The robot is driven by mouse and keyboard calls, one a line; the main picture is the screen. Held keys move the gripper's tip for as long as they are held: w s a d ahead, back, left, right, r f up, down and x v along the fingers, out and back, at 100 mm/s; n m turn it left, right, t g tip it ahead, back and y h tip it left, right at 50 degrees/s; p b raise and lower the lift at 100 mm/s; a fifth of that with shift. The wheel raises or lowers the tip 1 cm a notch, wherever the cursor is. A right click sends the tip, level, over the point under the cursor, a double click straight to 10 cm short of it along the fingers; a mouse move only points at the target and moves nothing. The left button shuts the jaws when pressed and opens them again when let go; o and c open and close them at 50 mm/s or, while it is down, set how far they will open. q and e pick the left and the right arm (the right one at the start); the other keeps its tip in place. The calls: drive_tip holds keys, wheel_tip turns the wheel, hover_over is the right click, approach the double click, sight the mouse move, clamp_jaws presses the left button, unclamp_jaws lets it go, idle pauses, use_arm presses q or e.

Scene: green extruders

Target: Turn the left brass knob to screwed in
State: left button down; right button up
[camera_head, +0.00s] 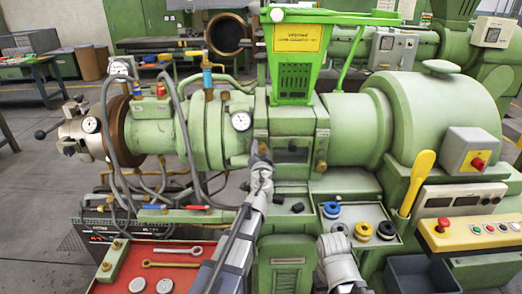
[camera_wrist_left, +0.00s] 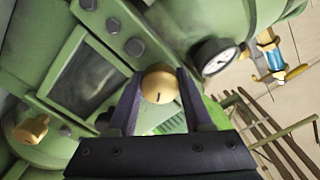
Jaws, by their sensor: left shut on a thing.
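The left brass knob (camera_wrist_left: 158,84) is round, with a short dark mark on its face, on the green machine front. My left gripper (camera_wrist_left: 157,98) is shut on it, one dark finger on each side. In the head view my left gripper (camera_head: 260,158) reaches up to the machine below the yellow-labelled hopper, and it mostly hides this knob. The right brass knob (camera_head: 320,165) is free beside a dark window (camera_head: 291,151); it also shows in the left wrist view (camera_wrist_left: 30,128). My right gripper cannot be made out; only a grey arm part shows low at centre right.
A pressure gauge (camera_head: 241,121) sits close left of my left gripper. Grey hoses (camera_head: 182,130) hang further left. A red tray (camera_head: 170,257) with wrenches is below left. A tray of coloured rings (camera_head: 362,231) and a yellow-handled tool (camera_head: 417,182) are at right.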

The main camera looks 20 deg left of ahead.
use_arm(q)
drive_tip(key=m, duration=0.6)
drive_tip(key=shift+m, duration=0.3)
drive_tip(key=m, duration=1.2)
drive_tip(key=shift+m, duration=0.3)
drive_tip(key=m, duration=0.6)
drive_tip(key=shift+s+m, duration=0.1)
drive_tip(key=shift+m, duration=0.2)
drive_tip(key=shift+c, duration=1.5)
unclamp_jaws()
